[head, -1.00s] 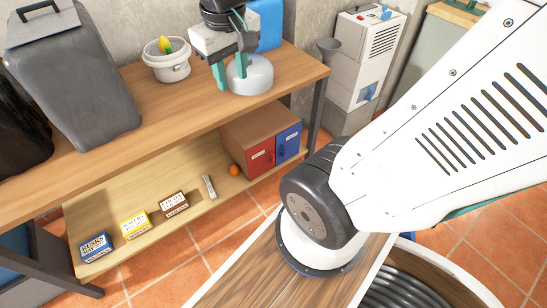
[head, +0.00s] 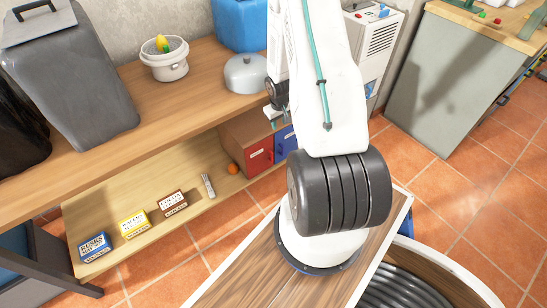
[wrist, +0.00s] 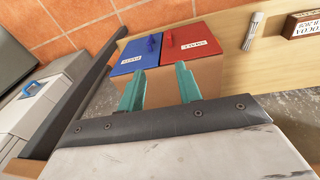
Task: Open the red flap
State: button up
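The red flap (head: 259,157) is the left front door of a brown box (head: 236,131) on the lower shelf. It has a white label and a red handle and looks closed. In the wrist view the red flap (wrist: 198,40) is upside down, to the right of the blue flap (wrist: 137,55). My gripper (wrist: 160,74) is open and empty, its teal fingers apart in front of the box's top, touching neither flap as far as I can tell. In the head view my arm hides most of the gripper and part of the blue flap (head: 284,142).
Several small cartons stand further left, such as the brown one (head: 172,203). A dark shelf post (wrist: 85,85) stands beside the box.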

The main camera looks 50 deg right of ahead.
jog(key=s+d+f+t, duration=0.1)
jog(key=s+f, duration=0.2)
jog(key=f, duration=0.6)
jog(key=s+f, duration=0.4)
jog(key=f, duration=0.4)
jog(key=t+h, duration=0.2)
jog(key=t, duration=0.9)
send_near(272, 156)
jog(key=w, duration=0.1)
jog(key=shift+n, duration=0.3)
jog(key=x, duration=0.8)
jog(key=shift+d+f, duration=0.2)
jog(key=shift+d, duration=0.1)
grip_shut()
